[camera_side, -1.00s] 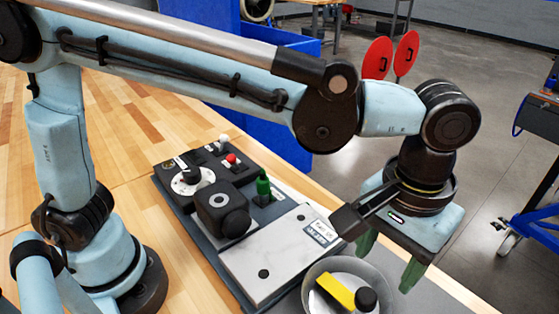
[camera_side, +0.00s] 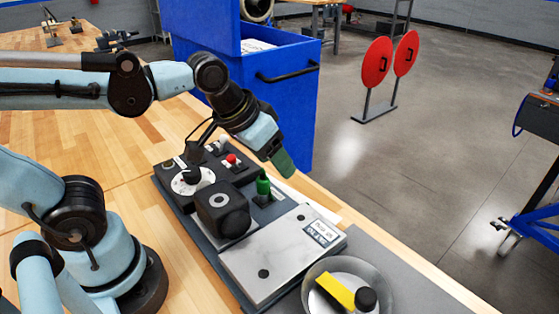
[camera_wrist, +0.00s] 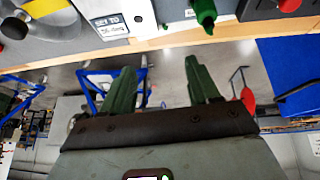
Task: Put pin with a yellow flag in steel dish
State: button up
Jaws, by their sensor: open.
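The pin with a yellow flag (camera_side: 336,291) lies inside the steel dish (camera_side: 345,261) at the bottom of the side view, its black knob at the dish's right. The flag also shows in the wrist view (camera_wrist: 45,8) at the top left corner, with part of the dish (camera_wrist: 70,40). My gripper (camera_side: 283,163) is raised beyond the panel's far edge, well apart from the dish. In the wrist view its green fingers (camera_wrist: 157,82) are spread with nothing between them.
A dark panel with a light plate (camera_side: 275,255), a black block (camera_side: 222,208), a green knob (camera_side: 263,186) and a red button (camera_side: 231,158) stands left of the dish. A blue cabinet (camera_side: 285,110) stands beyond the bench. Red discs (camera_side: 376,64) stand on the floor.

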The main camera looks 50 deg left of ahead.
jog(key=shift+t+y, duration=0.5)
jog(key=shift+t, duration=0.2)
jog(key=a, duration=0.1)
jog(key=s+a+f, duration=0.1)
jog(key=a, duration=0.1)
jog(key=a+f, duration=0.1)
jog(key=shift+s+a, duration=0.35)
